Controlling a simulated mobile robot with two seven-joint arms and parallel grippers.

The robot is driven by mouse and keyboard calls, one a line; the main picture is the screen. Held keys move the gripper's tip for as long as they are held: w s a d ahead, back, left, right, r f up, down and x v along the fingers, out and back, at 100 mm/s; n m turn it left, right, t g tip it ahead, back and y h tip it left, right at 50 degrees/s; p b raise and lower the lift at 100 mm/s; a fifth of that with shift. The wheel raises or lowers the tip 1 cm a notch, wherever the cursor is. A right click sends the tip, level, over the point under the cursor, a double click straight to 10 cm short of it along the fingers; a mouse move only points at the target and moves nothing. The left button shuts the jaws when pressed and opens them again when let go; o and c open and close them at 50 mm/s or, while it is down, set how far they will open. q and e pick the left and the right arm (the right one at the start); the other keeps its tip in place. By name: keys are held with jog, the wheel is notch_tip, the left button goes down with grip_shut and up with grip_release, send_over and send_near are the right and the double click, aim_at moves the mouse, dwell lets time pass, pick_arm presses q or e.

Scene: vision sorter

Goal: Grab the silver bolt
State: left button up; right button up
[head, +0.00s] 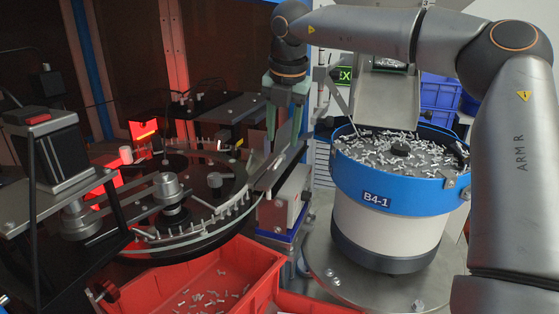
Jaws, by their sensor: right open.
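Many small silver bolts (372,146) lie heaped in the blue-rimmed bowl feeder (385,196) marked B4-1. More bolts (236,207) stand along the rim of the dark round sorter disc (205,188), and loose ones (212,297) lie in the red bin (250,268). I cannot tell any one bolt apart as the task's. My right gripper (283,142) points down with its greenish fingers apart, over or beside the feed track (270,172) between disc and bowl. No bolt shows clearly between its fingers. My left gripper is not in view.
The sorter's camera stand (50,150) fills the left. A metal hopper chute (385,95) rises behind the bowl. Blue crates (440,95) stand at the back right. A second red bin edge (310,303) shows at the bottom. My right arm crosses the top and right.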

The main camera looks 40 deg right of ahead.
aim_at(279, 161)
jog(key=shift+p+x, duration=0.55)
jog(key=shift+x, duration=2.5)
jog(key=shift+w+a+r, duration=0.1)
grip_shut()
